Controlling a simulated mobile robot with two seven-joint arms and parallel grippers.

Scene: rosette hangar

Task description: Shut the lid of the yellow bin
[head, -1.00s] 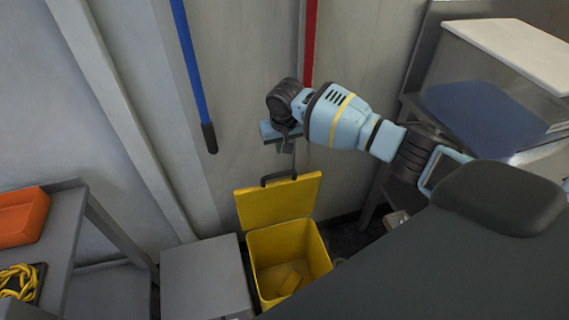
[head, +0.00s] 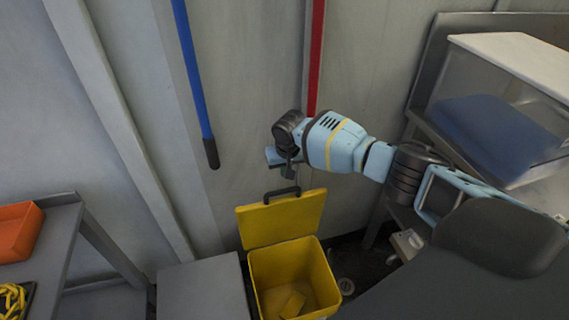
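The yellow bin (head: 318,277) stands on the floor at the lower middle of the head view. Its lid (head: 281,220) is open, raised upright at the back on the wall side, with a dark handle (head: 282,194) at its top edge. My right gripper (head: 286,163) hangs just above the lid's handle in the picture. Its fingers are small and partly hidden by the wrist, so I cannot tell whether they are open or whether they touch the handle. My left gripper is out of view.
A grey box (head: 204,288) stands left of the bin. A grey table (head: 48,235) with an orange tray (head: 18,232) and yellow rope (head: 14,299) is at the left. A shelf with a clear container (head: 505,95) stands at the right. Blue (head: 194,75) and red (head: 317,50) poles lean on the wall.

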